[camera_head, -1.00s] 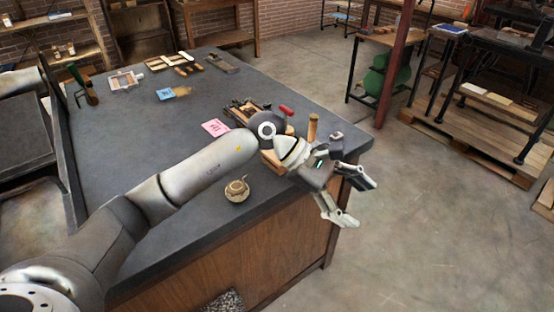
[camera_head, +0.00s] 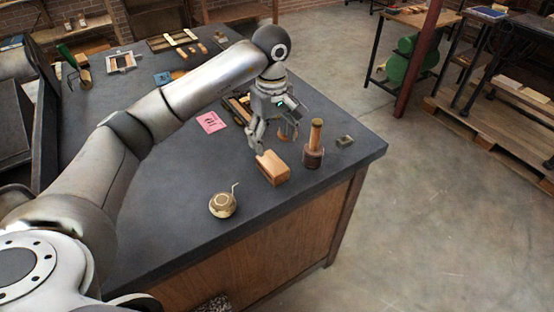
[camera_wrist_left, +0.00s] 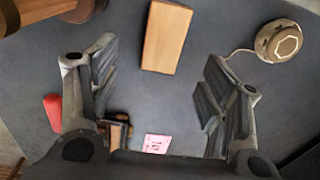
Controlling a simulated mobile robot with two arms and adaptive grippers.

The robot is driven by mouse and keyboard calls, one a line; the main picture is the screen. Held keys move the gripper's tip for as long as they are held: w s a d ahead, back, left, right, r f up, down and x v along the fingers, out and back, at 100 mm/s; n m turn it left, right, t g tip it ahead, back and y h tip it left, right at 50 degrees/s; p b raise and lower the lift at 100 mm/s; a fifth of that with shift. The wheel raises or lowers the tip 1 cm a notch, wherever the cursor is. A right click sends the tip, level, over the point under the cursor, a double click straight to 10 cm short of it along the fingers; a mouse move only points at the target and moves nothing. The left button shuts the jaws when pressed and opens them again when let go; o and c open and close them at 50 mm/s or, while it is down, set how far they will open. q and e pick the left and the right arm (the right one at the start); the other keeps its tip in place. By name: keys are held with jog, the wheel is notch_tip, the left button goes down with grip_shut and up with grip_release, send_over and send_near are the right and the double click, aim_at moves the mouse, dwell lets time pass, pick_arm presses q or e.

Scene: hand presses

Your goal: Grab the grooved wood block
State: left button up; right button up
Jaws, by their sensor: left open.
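The wood block (camera_head: 272,168) is light tan and lies on the dark workbench near its front right corner, and a groove shows along it in the head view. It also shows in the left wrist view (camera_wrist_left: 166,37) at the top centre, with a plain face up. My left gripper (camera_head: 272,142) points down just behind the block and hides little of it. In the wrist view its two fingers (camera_wrist_left: 158,68) are wide apart and empty, with the block beyond the tips. I cannot tell the exact height gap. My right gripper is not in view.
A wooden-handled tool (camera_head: 314,147) stands upright close to the block's right. A small round brass tin (camera_head: 222,205) with a thin spout sits to the front left. A pink card (camera_head: 211,122) lies behind left. A small grey item (camera_head: 345,141) lies near the right edge.

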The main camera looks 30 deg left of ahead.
aim_at(272, 162)
pick_arm(q)
jog(key=f, duration=0.3)
jog(key=shift+s+f+p, duration=0.15)
jog(key=shift+s+p, duration=0.15)
jog(key=shift+f, duration=0.25)
notch_tip(272, 162, down, 5)
jog(key=shift+r+p, duration=0.15)
jog(key=shift+p, duration=0.95)
jog(key=shift+d+f, duration=0.1)
jog(key=shift+f, duration=0.1)
jog(key=shift+c, duration=1)
jog(key=c, duration=1)
jog(key=shift+o, duration=0.2)
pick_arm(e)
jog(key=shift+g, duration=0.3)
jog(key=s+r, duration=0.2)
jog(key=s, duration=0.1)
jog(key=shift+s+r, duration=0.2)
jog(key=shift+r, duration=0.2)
